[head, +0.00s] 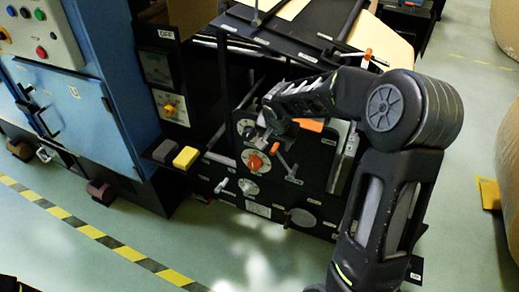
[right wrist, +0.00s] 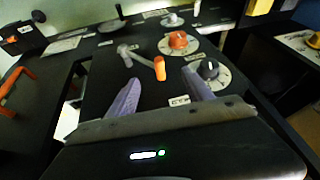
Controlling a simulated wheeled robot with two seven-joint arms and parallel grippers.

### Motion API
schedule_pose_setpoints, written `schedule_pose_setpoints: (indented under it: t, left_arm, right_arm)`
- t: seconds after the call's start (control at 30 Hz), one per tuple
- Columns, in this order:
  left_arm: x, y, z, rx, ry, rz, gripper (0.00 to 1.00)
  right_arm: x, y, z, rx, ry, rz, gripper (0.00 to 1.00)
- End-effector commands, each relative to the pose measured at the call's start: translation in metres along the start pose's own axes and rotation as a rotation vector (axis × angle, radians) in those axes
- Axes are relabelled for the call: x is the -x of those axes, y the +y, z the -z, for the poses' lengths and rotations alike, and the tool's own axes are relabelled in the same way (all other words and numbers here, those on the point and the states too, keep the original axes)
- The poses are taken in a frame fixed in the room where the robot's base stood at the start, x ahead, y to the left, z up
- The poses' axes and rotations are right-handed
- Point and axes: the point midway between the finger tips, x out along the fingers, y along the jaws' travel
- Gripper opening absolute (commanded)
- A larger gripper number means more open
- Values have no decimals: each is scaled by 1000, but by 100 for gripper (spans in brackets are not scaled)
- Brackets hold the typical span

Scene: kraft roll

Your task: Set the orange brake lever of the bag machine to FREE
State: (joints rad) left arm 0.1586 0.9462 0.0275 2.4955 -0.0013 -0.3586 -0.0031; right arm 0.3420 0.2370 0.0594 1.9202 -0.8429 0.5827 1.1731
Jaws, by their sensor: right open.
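The orange brake lever (right wrist: 158,68) shows in the right wrist view as a grey arm on a pivot with an orange grip, on the black panel of the bag machine. My right gripper (head: 260,132) is at the panel in the head view. In the right wrist view its two pale fingers (right wrist: 160,92) are open and empty, with the lever's orange grip beyond the gap between them. The panel labels are too small to read. My left gripper is not in view.
An orange knob on a white dial (right wrist: 179,41) and a black knob (right wrist: 208,69) sit beside the lever. An orange handle (right wrist: 14,80) is at the left in the wrist view. A blue cabinet (head: 95,110) stands left of the machine. Striped tape (head: 90,231) crosses the open floor.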

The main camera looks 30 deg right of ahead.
Motion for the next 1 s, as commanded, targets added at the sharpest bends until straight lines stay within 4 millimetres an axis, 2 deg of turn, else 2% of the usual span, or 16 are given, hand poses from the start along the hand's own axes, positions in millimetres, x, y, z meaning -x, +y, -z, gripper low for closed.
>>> schedule_pose_setpoints:
  t: [0.2, 0.57, 0.77, 1.0]
  left_arm:
    - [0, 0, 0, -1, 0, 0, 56]
    - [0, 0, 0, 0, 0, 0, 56]
    - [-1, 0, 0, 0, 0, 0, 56]
    - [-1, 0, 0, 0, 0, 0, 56]
  right_arm:
    - [0, 7, -3, -86, -10, -31, 59]
    - [-3, 7, -4, -88, -11, -30, 59]
    - [-23, 8, -5, -86, -14, -31, 59]
    - [-60, 9, -5, -86, -13, -29, 59]
